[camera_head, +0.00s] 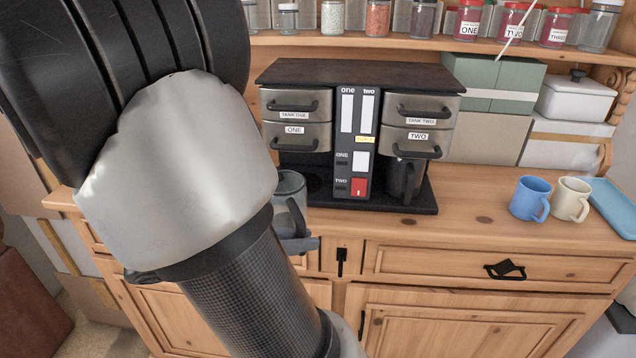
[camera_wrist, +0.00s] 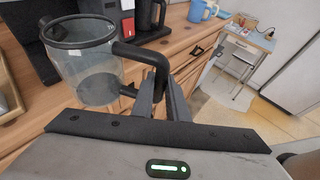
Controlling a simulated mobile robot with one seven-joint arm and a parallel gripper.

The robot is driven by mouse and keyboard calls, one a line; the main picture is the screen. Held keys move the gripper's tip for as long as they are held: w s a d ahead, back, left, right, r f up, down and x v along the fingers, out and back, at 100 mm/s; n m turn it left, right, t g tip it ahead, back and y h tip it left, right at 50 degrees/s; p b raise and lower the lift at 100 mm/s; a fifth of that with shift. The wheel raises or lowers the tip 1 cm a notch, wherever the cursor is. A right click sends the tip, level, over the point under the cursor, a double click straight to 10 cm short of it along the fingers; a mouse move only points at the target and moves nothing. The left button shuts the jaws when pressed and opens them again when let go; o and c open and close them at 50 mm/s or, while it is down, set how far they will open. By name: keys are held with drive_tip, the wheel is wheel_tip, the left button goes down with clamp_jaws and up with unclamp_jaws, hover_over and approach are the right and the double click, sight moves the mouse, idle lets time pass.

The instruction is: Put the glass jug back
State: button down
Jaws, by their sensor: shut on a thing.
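The glass jug (camera_wrist: 88,72) is clear with a dark rim and a black handle (camera_wrist: 143,56). My gripper (camera_wrist: 170,98) is shut on that handle. In the head view the jug (camera_head: 290,190) is partly hidden by my arm, and my gripper (camera_head: 300,243) shows just below it. The jug is roughly upright near the front left of the coffee machine (camera_head: 352,95); I cannot tell whether it touches the dresser top. The machine's left bay (camera_head: 316,178) looks empty. A second, dark jug (camera_head: 404,178) stands in the right bay.
A blue mug (camera_head: 529,198), a cream mug (camera_head: 571,199) and a blue tray (camera_head: 612,207) are on the right of the dresser top (camera_head: 470,205). Boxes stand behind them. Several jars line the shelf (camera_head: 400,42) above. The top between machine and mugs is clear.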

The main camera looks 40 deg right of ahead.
drive_tip(key=shift+m+g, duration=0.4)
drive_tip(key=shift+g, duration=0.2)
drive_tip(key=w+d, duration=0.3)
drive_tip(key=d, duration=0.1)
drive_tip(key=w+d, duration=0.8)
drive_tip(key=d, duration=0.1)
drive_tip(key=shift+r, duration=0.15)
drive_tip(key=shift+w+d+f, duration=0.15)
drive_tip(key=shift+d+f, duration=0.05)
drive_tip(key=shift+f, duration=0.1)
drive_tip(key=shift+f, duration=0.2)
drive_tip(key=c, duration=1.7)
unclamp_jaws()
drive_tip(key=shift+a, duration=0.1)
drive_tip(key=shift+c, duration=0.2)
